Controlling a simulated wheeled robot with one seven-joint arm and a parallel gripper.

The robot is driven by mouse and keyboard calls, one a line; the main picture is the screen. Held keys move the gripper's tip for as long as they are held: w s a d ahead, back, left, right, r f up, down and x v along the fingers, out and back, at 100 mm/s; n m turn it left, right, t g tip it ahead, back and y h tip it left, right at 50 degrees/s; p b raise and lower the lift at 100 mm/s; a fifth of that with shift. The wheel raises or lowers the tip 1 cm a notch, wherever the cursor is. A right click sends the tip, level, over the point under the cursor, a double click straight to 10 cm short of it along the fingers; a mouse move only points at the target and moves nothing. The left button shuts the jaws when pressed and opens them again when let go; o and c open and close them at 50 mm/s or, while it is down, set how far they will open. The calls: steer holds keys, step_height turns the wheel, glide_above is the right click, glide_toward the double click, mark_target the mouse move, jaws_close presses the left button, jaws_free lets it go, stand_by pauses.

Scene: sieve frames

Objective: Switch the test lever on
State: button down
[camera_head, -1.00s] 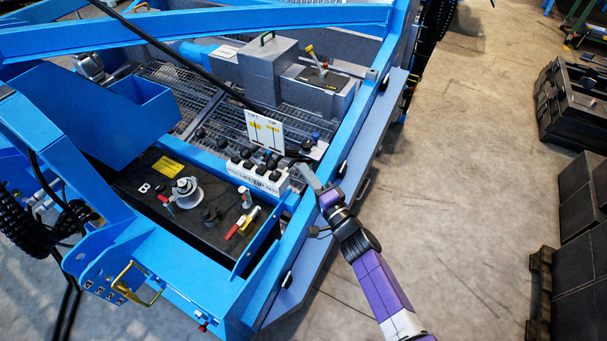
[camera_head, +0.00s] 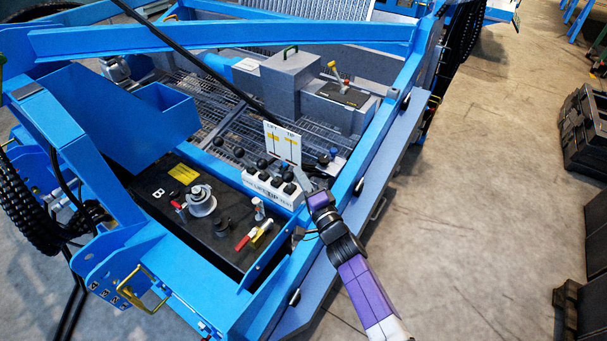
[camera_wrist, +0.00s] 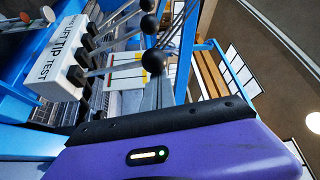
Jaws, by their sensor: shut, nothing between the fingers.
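The lever bank (camera_head: 272,190) is a white block lettered LIFT, TIP and TEST, with black-knobbed levers rising from it. In the wrist view, the block (camera_wrist: 62,45) is at the upper left. The lever nearest the TEST lettering seems to end in the large black knob (camera_wrist: 155,62); others show above it. My gripper (camera_head: 302,176) is shut and empty at the right, TEST end of the bank, very close to the end knobs. I cannot tell whether it touches a lever. Its fingertips do not show in the wrist view, where a purple housing fills the bottom.
A white LIFT/TIP indicator plate (camera_head: 282,143) stands behind the levers. A blue frame rail (camera_head: 352,165) runs beside the bank, under my arm. A black panel (camera_head: 200,225) with a red-handled switch (camera_head: 243,242) lies in front.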

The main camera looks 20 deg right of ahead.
steer(key=s+a+f+n+t+y+b, duration=0.2)
steer(key=s+a+f+n+b, duration=0.2)
steer(key=b, duration=0.7)
steer(key=shift+a+f+n, duration=0.2)
steer(key=shift+a+n, duration=0.55)
steer(key=shift+n, duration=0.25)
